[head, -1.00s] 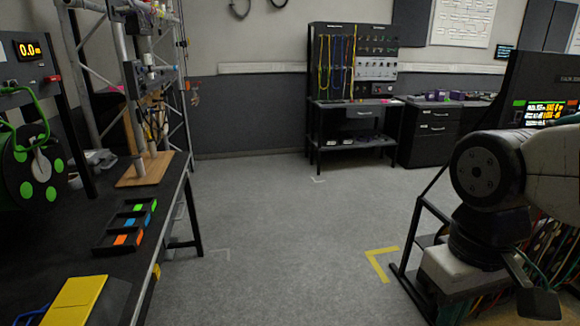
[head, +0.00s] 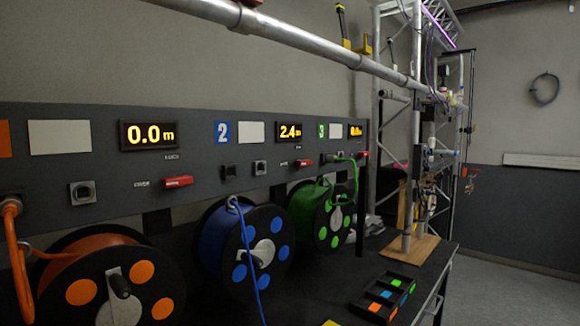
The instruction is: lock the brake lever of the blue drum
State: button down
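The blue drum (head: 212,240) stands upright on the black bench, between the orange and green drums. It has a black flange with blue dots and a pale hub, and a blue cable hangs down its front. Above it, the panel has a blue "2" label (head: 222,132) and a display (head: 289,131) reading 2.4 m. The red brake lever (head: 304,163) sits below that display and lies about horizontal. Small lettering above and left of it is too small to read surely. My gripper is not in view.
The orange drum (head: 85,245) and its red lever (head: 178,181) are at left; the green drum (head: 305,205) is at right. A metal pipe (head: 300,48) crosses above the panel. A tray of coloured pieces (head: 366,306) lies on the bench (head: 335,265). Open floor shows at right.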

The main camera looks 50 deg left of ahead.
aim_at(306, 162)
jog(key=u, duration=1.65)
jog(key=k, duration=1.2)
jog(key=z, duration=0.95)
jog(key=i, duration=1.5)
jog(key=u, duration=0.5)
